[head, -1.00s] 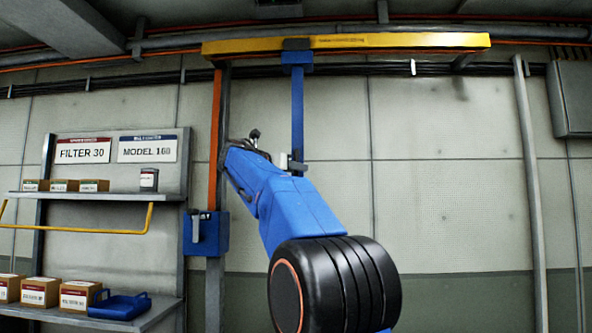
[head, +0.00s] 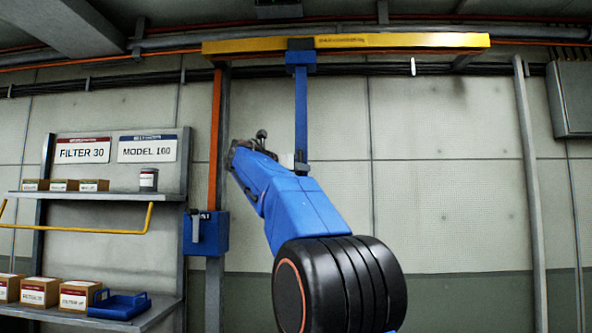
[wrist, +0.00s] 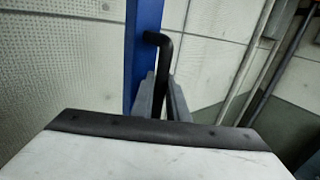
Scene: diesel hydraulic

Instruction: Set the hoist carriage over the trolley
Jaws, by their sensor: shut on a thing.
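The hoist carriage (head: 300,58) is a blue block on the yellow overhead beam (head: 400,41), left of the beam's middle. A blue bar (head: 301,110) hangs from it; the bar also shows in the wrist view (wrist: 142,40). A black bent handle (wrist: 164,60) stands out from the bar. My gripper (wrist: 163,98) is shut on this handle, with a grey finger on each side of it. In the head view my arm mostly hides the gripper near the bar's lower end. I cannot make out a trolley in either view.
A small white marker (head: 413,67) hangs below the beam, right of the carriage. An orange and grey post (head: 215,140) with a blue box (head: 208,233) stands left. A shelf (head: 100,196) with boxes is farther left.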

